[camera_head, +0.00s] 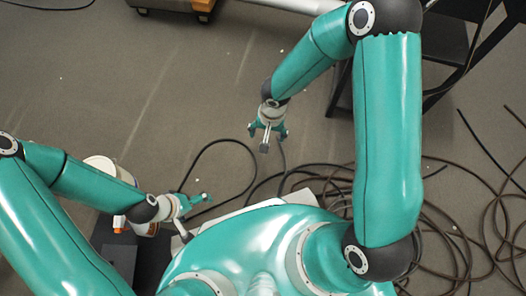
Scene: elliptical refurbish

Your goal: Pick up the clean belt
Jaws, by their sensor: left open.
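No belt can be identified for certain. A thin black loop (222,141) lies on the floor between my two grippers; I cannot tell whether it is a belt or a cable. My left gripper (197,216) is open and empty at the lower left, with its fingers close to the left end of this loop. My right gripper (267,132) is open, hanging above the floor near the upper right of the loop. Nothing clearly shows between its fingers.
Dark cables (440,220) lie tangled on the floor at the right. A black frame (440,75) stands at the upper right. A white round container (100,164) is partly hidden behind my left arm. An orange-brown wheeled base (178,5) is at the top. The upper-left floor is mostly clear.

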